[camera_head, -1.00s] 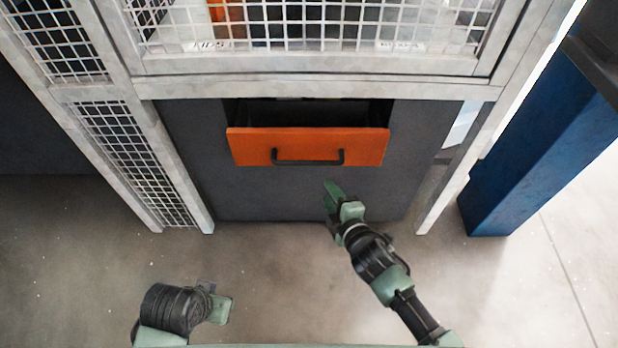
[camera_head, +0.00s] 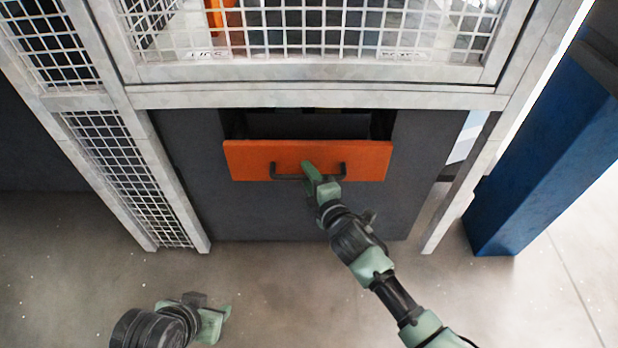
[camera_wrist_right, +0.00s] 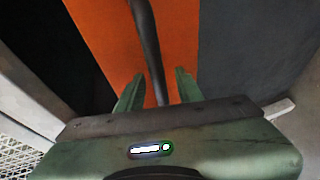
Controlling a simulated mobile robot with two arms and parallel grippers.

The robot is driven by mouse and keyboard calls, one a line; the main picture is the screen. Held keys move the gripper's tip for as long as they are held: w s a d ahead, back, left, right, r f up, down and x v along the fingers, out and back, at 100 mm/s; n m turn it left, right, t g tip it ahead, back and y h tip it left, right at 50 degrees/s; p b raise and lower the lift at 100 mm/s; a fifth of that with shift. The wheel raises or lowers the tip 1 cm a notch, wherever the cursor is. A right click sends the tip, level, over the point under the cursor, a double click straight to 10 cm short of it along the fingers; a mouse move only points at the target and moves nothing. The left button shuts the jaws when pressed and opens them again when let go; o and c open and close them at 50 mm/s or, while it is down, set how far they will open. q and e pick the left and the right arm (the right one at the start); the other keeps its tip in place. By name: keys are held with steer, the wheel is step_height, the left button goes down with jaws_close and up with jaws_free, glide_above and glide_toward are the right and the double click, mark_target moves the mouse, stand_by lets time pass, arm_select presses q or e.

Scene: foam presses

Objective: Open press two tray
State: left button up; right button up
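The tray of the press has an orange front (camera_head: 250,160) with a dark bar handle (camera_head: 285,177). It stands partly out of the dark cabinet, with a dark gap behind its front. My right gripper (camera_head: 312,172) is at the handle, covering part of it. In the right wrist view the handle bar (camera_wrist_right: 149,45) runs between my two green fingers (camera_wrist_right: 157,90), with space visible on both sides, so the gripper is open around it. My left gripper (camera_head: 222,315) hangs low at the left, away from the tray; its finger opening is unclear.
A grey frame with wire mesh (camera_head: 330,45) stands above the tray. A mesh side panel (camera_head: 130,175) is at the left, and a blue post (camera_head: 535,165) at the right. The floor (camera_head: 330,300) in front is clear.

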jaws_close()
steer(key=shift+f, duration=0.1)
stand_by(1.4)
